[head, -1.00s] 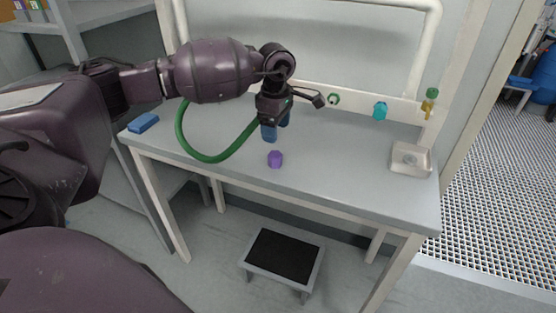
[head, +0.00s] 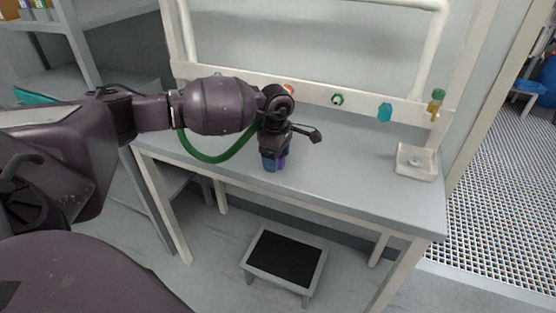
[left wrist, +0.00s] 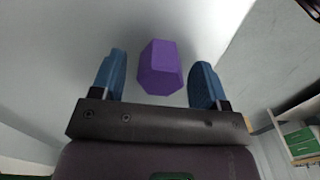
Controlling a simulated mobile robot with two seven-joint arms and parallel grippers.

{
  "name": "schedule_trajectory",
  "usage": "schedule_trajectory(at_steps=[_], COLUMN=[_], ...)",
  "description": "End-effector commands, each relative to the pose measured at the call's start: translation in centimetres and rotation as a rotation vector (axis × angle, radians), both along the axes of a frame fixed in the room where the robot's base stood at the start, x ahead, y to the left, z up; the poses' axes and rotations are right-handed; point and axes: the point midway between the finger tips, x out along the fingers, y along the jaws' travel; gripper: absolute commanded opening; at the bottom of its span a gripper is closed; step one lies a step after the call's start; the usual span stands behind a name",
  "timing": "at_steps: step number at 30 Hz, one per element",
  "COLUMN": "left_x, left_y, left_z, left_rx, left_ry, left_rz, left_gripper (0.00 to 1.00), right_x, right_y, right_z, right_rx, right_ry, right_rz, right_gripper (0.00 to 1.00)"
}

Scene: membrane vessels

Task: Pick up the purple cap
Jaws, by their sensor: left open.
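The purple cap (left wrist: 160,68) is a small faceted piece standing on the grey table (head: 345,186). In the left wrist view it sits between the two blue fingers of my left gripper (left wrist: 160,82), with a gap on each side. In the head view my left gripper (head: 275,164) points down at the tabletop and partly hides the cap (head: 284,160). The left gripper is open and holds nothing. My right gripper is not in view.
A green fitting (head: 338,100), a teal piece (head: 385,112) and a yellow vial with a green top (head: 436,104) are along the back rail. A black-topped step stool (head: 286,258) stands below. The table's front middle is clear.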

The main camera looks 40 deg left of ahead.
Motion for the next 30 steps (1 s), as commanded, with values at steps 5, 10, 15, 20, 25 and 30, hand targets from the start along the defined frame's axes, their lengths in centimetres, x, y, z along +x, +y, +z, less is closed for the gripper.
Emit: schedule_trajectory(at_steps=[5, 10, 15, 20, 25, 30], left_x=[0.0, 0.0, 0.0, 0.0, 0.0, 0.1], left_y=[0.0, 0.0, 0.0, 0.0, 0.0, 0.1], left_z=[0.1, 0.1, 0.1, 0.1, 0.9, 3.7], left_rx=[0.000, 0.000, 0.000, 0.000, 0.000, 0.001], left_ry=[-0.001, 0.000, -0.001, -0.001, -0.002, -0.007], left_rz=[0.000, 0.000, 0.000, 0.000, 0.000, 0.000], left_gripper=[0.57, 0.31, 0.09, 0.09, 0.09, 0.09], right_x=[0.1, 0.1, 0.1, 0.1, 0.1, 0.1], right_y=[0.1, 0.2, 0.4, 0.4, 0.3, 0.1], right_z=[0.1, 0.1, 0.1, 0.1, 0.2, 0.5], right_rx=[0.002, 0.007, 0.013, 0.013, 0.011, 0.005], right_ry=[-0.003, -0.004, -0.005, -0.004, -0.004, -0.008], right_rz=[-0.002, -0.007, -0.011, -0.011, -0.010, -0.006], right_gripper=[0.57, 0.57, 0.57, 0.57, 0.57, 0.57])
